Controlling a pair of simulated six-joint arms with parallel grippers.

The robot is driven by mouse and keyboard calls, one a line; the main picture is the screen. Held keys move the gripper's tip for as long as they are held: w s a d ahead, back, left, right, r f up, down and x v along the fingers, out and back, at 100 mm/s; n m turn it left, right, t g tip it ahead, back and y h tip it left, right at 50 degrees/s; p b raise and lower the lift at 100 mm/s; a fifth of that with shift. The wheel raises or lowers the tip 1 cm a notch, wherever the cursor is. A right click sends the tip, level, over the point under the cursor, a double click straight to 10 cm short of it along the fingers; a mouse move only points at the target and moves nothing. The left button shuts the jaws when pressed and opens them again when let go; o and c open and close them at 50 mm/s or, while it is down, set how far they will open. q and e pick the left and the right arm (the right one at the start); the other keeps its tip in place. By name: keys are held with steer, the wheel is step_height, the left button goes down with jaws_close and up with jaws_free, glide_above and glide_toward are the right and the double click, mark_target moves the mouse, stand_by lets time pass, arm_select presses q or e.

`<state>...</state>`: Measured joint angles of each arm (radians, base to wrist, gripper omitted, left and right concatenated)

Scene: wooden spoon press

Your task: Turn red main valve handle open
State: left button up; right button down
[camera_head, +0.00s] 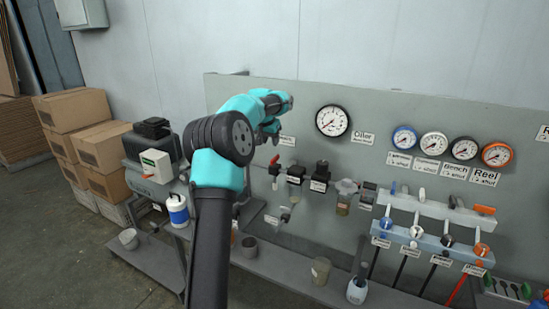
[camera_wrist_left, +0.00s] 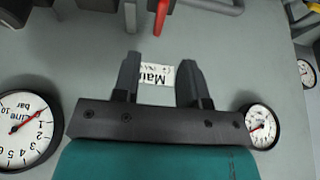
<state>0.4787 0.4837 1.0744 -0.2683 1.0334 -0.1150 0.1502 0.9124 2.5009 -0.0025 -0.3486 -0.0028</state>
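The red main valve handle (camera_head: 275,159) shows on the grey panel in the head view, just below my left gripper (camera_head: 270,132). In the left wrist view the red handle (camera_wrist_left: 162,16) hangs at the top edge, partly cut off, beyond the fingertips. My left gripper (camera_wrist_left: 160,64) is open and empty, its two dark fingers apart, with the white "Main" label (camera_wrist_left: 154,88) seen between them. The fingers do not appear to touch the handle. The arm hides part of the panel in the head view. My right gripper is not in view.
A large Oiler gauge (camera_head: 332,120) and several smaller gauges (camera_head: 433,145) are on the panel. Black and grey fittings (camera_head: 320,176) stand out to the right of the handle. Cardboard boxes (camera_head: 78,110) and a white-blue bottle (camera_head: 177,210) are at left.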

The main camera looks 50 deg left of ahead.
mark_target(275, 157)
arm_select(q)
steer(key=x, duration=1)
steer(key=shift+f, duration=0.1)
jaws_close()
